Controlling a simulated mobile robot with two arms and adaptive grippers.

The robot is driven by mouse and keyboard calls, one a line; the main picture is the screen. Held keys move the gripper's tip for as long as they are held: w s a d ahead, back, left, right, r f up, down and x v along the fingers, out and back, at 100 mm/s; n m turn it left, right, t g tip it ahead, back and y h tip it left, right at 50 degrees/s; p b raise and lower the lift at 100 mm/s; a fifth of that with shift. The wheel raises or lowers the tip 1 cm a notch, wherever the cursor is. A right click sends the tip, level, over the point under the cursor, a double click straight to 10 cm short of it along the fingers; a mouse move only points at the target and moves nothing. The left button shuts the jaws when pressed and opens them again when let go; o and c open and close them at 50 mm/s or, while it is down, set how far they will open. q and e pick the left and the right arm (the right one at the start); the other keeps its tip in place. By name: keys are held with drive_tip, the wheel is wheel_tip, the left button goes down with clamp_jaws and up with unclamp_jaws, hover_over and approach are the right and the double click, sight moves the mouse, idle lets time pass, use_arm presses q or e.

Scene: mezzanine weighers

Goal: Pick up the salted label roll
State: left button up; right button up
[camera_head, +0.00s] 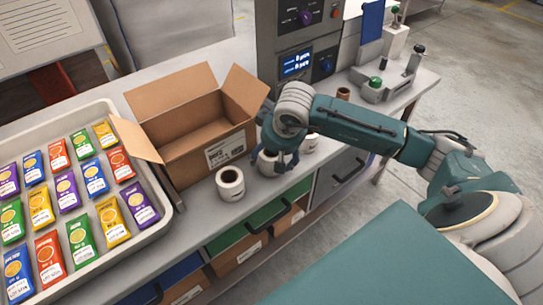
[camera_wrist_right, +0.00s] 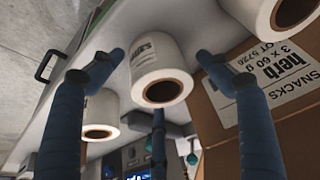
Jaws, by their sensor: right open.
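Several white label rolls with brown cores stand on the bench. The text on them is too small to read, so I cannot tell which is salted. One roll (camera_head: 230,184) stands clear in front of the carton. My right gripper (camera_head: 271,160) is over another roll (camera_head: 264,169) and partly hides it. A third roll (camera_head: 309,144) stands just right of the gripper. In the right wrist view, my right gripper (camera_wrist_right: 160,58) is open, its blue fingers around a roll (camera_wrist_right: 158,72) with gaps at the sides. My left gripper is not in view.
An open, empty-looking carton (camera_head: 190,148) stands close behind the rolls; its label reads herb snacks in the wrist view (camera_wrist_right: 275,80). A tray (camera_head: 163,226) of coloured packets is at left. A machine with blue displays (camera_head: 296,62) stands behind. Drawers (camera_head: 245,232) are below the bench.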

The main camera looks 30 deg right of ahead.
drive_tip(key=shift+w+f, duration=0.15)
drive_tip(key=shift+f, duration=0.2)
drive_tip(key=c, duration=1.2)
drive_tip(key=shift+r, duration=0.1)
drive_tip(key=shift+c, duration=0.2)
